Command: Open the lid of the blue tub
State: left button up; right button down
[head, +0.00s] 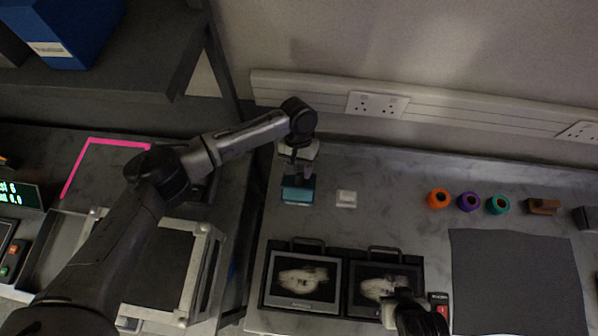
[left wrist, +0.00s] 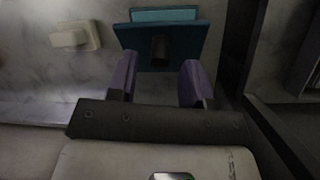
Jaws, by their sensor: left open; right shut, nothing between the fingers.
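The small blue tub (head: 298,190) stands on the grey bench below the wall sockets. In the left wrist view the tub (left wrist: 185,38) shows a darker teal face with a dark knob-like part (left wrist: 158,48) and a lighter strip behind it. I cannot tell for sure whether the lid is closed. My left gripper (head: 297,170) is over the tub's back side; its purple fingers (left wrist: 158,82) are open, spread either side of the dark part, with nothing clearly held. My right gripper (head: 402,298) is shut and empty in front of the right-hand screen.
A white block (head: 346,199) lies right of the tub. Two framed screens (head: 302,280) stand in front. Orange, purple and teal rings (head: 468,202) and a dark mat (head: 515,280) are at the right. A dark shelf (head: 120,75) with a blue box (head: 62,32) is at the upper left.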

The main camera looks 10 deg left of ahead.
pick_arm(q)
jog(key=shift+x, duration=1.1)
jog(key=shift+c, duration=0.4)
grip_shut()
